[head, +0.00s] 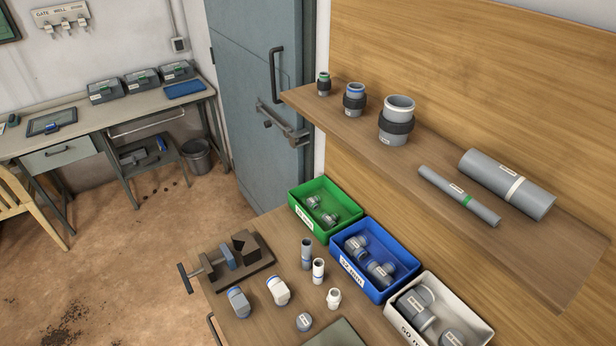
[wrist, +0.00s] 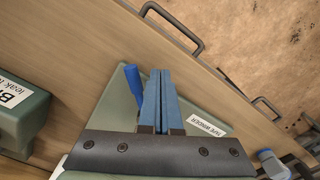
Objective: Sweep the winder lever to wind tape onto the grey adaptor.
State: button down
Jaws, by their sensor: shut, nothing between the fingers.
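In the wrist view, my gripper (wrist: 160,74) has its two blue fingers shut together with nothing between them. The green tape winder (wrist: 112,98), with a white "TAPE WINDER" label, lies under and around the fingers. A blue lever handle (wrist: 134,84) stands just left of the fingers; I cannot tell whether they touch. The adaptor on the winder does not show and may be hidden behind my gripper. In the head view, a green plate corner (head: 338,336), probably the winder, shows at the bottom edge; my gripper is out of that view.
On the bench stand a dark vise (head: 232,264), several loose fittings, and green (head: 309,226), blue (head: 377,291) and white (head: 466,338) bins. A shelf (head: 440,165) with pipes overhangs behind. In the wrist view, a green box (wrist: 20,118) is at left and drawer handles (wrist: 172,27) line the bench front.

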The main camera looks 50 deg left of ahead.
notch_tip(320, 180, up, 6)
jog(key=p, duration=0.5)
dwell(0.6)
